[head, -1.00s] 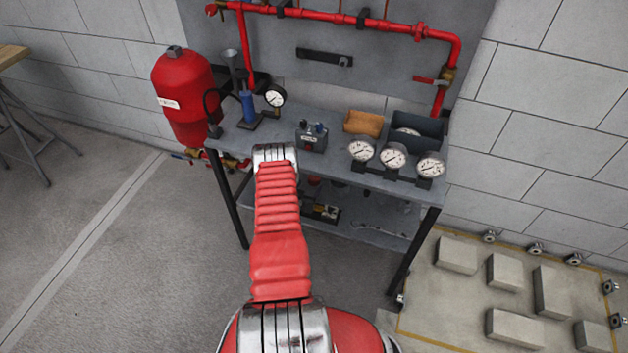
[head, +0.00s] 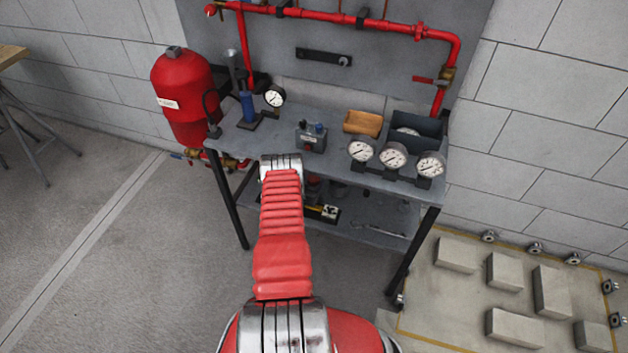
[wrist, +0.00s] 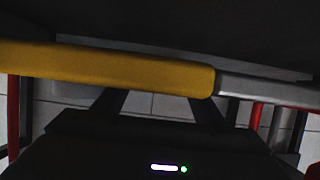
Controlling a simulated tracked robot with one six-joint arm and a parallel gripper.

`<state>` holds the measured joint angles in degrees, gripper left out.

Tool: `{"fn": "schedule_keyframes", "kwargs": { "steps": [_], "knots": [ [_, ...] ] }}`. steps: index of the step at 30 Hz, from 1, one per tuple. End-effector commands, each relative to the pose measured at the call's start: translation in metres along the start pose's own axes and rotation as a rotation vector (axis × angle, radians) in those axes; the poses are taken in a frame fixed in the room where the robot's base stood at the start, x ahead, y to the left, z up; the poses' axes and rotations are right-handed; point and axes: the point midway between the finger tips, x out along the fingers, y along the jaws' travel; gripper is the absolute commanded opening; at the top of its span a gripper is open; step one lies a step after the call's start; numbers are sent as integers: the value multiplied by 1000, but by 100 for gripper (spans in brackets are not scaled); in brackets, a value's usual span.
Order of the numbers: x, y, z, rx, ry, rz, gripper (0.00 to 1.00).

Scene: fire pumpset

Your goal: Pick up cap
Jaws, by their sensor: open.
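No cap can be made out with certainty in either view. In the wrist view, my gripper (wrist: 158,103) is open, with its two dark fingers apart. A yellow bar or handle (wrist: 110,70) with a grey shaft (wrist: 265,91) crosses the picture in front of the fingers and hides their tips. I cannot tell whether it touches them. In the head view, my red arm reaches to the front edge of the grey workbench (head: 270,135), and my gripper is hidden below that edge.
The bench holds gauges (head: 393,157), a tan tray (head: 362,123), a dark bin (head: 418,130) and a grey box (head: 311,137). The lower shelf (head: 375,228) holds small items, partly hidden. A red tank (head: 183,95) stands left. Open floor (head: 130,270) lies left of my arm.

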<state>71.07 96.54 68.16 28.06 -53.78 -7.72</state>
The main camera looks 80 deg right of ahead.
Motion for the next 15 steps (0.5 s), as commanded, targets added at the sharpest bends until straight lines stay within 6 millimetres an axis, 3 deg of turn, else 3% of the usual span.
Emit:
{"fn": "schedule_keyframes", "kwargs": {
  "steps": [7, 15],
  "knots": [
    [19, 0, 1, 0, 0, 0, 65],
    [22, 0, 0, 0, -1, -1, 65]
  ]
}}
